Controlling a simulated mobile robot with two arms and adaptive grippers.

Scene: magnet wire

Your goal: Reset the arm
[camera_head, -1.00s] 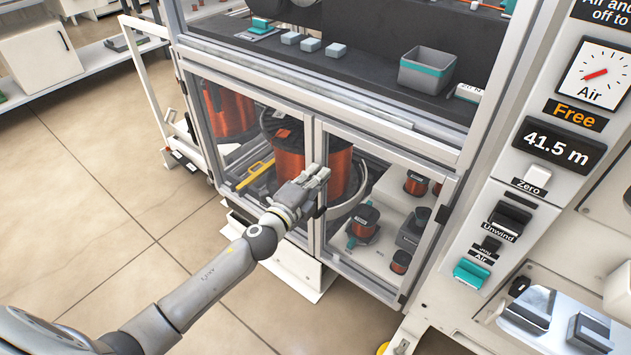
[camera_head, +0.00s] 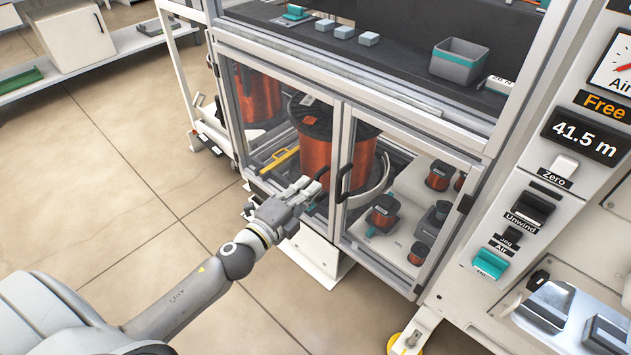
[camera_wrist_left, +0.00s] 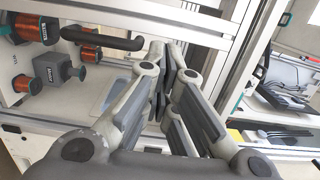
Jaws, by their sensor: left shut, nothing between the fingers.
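My left arm comes in from the lower left in the head view. Its gripper (camera_head: 305,187) is in front of the machine's lower glazed doors, just left of and below the dark door handles (camera_head: 344,182). In the left wrist view the fingers (camera_wrist_left: 168,75) are close together with nothing held between them. A dark door handle (camera_wrist_left: 105,38) shows to the left of the fingers there, apart from them. Both lower doors look closed. My right gripper is in neither view.
Behind the doors stand a large copper wire spool (camera_head: 325,150) and several small spools (camera_head: 383,215). A white frame (camera_head: 190,85) stands left of the machine. Open tiled floor (camera_head: 120,190) lies at the left.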

